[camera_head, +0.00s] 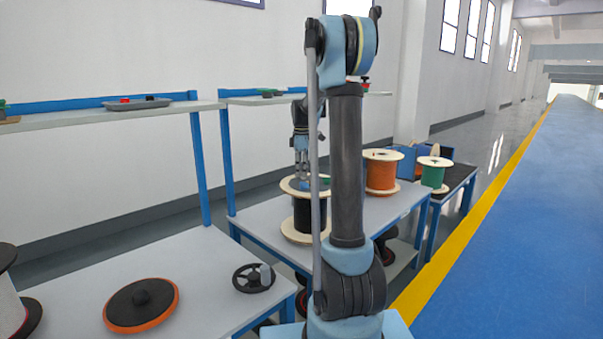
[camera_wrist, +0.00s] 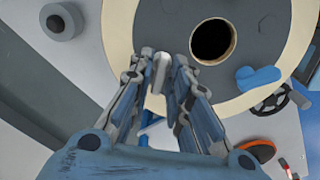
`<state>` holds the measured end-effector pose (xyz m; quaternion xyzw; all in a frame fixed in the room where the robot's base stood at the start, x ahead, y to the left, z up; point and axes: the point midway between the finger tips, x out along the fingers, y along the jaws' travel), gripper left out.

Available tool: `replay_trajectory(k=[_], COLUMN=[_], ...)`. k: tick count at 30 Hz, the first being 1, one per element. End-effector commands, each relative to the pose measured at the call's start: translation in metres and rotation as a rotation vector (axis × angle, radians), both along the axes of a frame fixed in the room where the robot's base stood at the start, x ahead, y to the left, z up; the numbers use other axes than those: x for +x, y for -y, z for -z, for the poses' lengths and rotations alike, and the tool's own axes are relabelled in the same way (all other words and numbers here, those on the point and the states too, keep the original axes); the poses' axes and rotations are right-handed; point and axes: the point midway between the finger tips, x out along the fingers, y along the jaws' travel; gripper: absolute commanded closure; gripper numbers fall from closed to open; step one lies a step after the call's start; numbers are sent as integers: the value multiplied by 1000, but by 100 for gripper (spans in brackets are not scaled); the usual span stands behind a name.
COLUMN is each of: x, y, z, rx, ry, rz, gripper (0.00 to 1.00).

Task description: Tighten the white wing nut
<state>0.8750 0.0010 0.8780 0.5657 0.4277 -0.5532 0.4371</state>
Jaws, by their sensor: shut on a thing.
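My gripper (camera_wrist: 160,65) is shut on a small whitish piece, which I take to be the white wing nut (camera_wrist: 160,73). Only its narrow upright side shows between the fingertips; the rest is hidden. In the head view my gripper (camera_head: 302,178) points down just above the spool of black cable (camera_head: 309,216). In the wrist view the spool's pale rim (camera_wrist: 120,40) and round centre hole lie beyond the fingers, with the hole to the right of the fingertips. I cannot tell whether the nut touches the spool.
A black handwheel (camera_head: 253,278) and an orange-edged disc (camera_head: 141,304) lie on the near table (camera_head: 215,262). Orange (camera_head: 381,171) and green (camera_head: 434,173) cable spools stand farther right. A shelf (camera_head: 100,116) runs behind. A blue piece (camera_wrist: 257,78) shows near the spool's edge.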

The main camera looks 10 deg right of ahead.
Motion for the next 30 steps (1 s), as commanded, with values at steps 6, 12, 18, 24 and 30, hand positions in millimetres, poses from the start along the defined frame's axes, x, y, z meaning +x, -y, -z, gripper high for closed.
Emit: replay_trajectory(k=[6, 12, 18, 24, 30], x=[2, 3, 4, 5, 5], y=[1, 1, 2, 3, 4], z=[0, 0, 0, 0, 0], rx=[5, 10, 14, 19, 24], ry=[-2, -4, -5, -7, -9], rz=[205, 396, 586, 775, 965], gripper=[100, 100, 100, 100, 100])
